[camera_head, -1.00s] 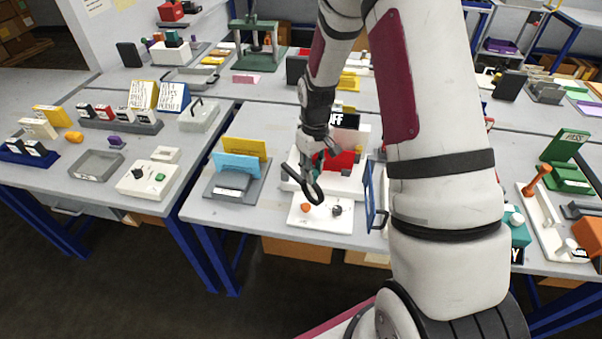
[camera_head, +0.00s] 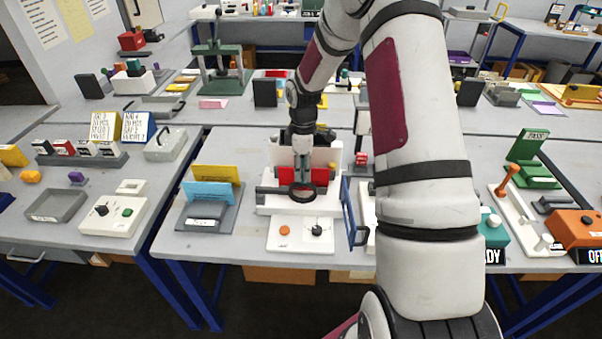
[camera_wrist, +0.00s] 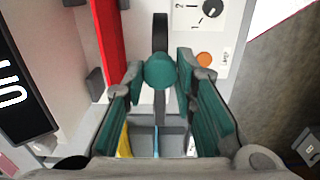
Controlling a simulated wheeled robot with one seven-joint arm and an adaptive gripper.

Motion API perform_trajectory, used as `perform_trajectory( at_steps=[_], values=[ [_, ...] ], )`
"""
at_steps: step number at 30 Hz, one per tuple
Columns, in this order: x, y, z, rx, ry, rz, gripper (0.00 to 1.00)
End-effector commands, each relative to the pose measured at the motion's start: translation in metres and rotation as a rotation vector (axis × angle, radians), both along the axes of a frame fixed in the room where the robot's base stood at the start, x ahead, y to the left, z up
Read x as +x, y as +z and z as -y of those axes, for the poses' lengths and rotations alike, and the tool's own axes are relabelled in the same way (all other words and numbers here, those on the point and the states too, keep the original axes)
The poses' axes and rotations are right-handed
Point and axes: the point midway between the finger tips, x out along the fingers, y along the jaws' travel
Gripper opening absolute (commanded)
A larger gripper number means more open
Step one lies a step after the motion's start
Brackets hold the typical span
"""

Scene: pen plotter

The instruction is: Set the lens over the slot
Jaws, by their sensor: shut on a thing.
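My gripper (camera_head: 302,178) is shut on the teal knob, which shows between the fingertips in the wrist view. I cannot tell whether the ring touches the body. I cannot make out the slot.
A white control plate with an orange button (camera_head: 285,230) and a black knob (camera_head: 317,230) lies in front. A grey holder with blue and yellow cards (camera_head: 208,193) stands left. A blue upright frame (camera_head: 348,212) stands close on the right.

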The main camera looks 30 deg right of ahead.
Motion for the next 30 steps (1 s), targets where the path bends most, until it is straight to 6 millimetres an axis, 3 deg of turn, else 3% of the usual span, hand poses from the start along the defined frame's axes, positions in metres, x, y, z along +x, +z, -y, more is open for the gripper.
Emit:
perform_trajectory(
  at_steps=[16,17,19,30],
  values=[
    [0.0042,0.0008,0.0032,-0.002,0.026,0.005,0.0],
    [0.0043,0.0008,0.0033,-0.002,0.026,0.005,0.3],
    [0.0043,0.0008,0.0032,-0.002,0.025,0.005,0.46],
    [0.0033,0.0034,0.0022,-0.001,0.024,0.002,0.46]
  ],
)
